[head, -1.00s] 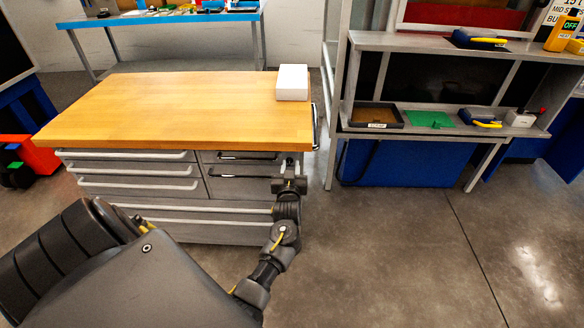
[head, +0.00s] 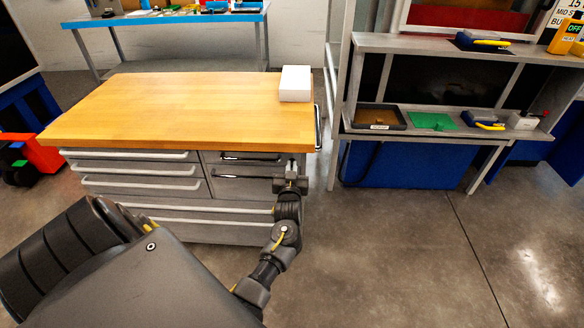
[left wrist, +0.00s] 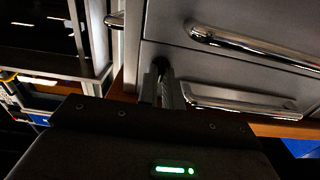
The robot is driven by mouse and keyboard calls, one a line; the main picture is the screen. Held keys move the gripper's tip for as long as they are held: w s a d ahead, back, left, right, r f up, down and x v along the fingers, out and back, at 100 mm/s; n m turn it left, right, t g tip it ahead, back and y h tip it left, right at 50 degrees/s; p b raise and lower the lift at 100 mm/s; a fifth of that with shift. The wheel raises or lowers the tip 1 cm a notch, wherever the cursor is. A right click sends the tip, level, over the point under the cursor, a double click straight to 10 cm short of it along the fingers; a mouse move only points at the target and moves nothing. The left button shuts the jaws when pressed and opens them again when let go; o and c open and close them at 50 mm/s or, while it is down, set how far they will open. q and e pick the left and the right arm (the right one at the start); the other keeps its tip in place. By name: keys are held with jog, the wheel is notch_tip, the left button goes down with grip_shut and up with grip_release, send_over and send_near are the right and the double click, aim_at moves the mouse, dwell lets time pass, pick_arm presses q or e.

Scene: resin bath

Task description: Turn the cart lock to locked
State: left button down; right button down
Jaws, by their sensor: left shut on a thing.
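The cart (head: 180,110) has a wooden top and grey drawers with bright handles. Its front right part fills much of the left wrist view (left wrist: 180,30). My left gripper (head: 291,170) is at the cart's front, near the right edge and beside the upper right drawers. In the left wrist view, its two fingers (left wrist: 163,84) are close together on the cart lock, a small dark part (left wrist: 161,65) on the grey front panel. The fingers hide most of the lock, so its turn position cannot be read. My right gripper is not in view.
A white box (head: 295,84) stands on the cart's back right corner. A grey shelf bench (head: 450,137) with trays and tools stands to the right. A blue-topped table (head: 165,20) is behind. Open concrete floor (head: 400,250) lies in front and to the right.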

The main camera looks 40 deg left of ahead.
pick_arm(q)
jog(key=shift+r+m+p, duration=0.15)
jog(key=shift+m+p, duration=0.8)
jog(key=shift+m, duration=0.05)
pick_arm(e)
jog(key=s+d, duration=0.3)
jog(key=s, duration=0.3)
pick_arm(q)
jog(key=m+p, duration=0.2)
jog(key=shift+m, duration=0.4)
jog(key=shift+d+f+m+p, duration=0.15)
jog(key=shift+m+p, duration=1.6)
jog(key=shift+m, duration=1.4)
jog(key=shift+f+m+p, duration=0.15)
jog(key=shift+m+p, duration=1.55)
jog(key=shift+m, duration=1.45)
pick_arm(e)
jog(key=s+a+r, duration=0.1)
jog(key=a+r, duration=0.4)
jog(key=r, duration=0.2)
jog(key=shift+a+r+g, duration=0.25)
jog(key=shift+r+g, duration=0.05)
pick_arm(q)
jog(key=c, duration=1.6)
grip_release()
jog(key=shift+o, duration=0.2)
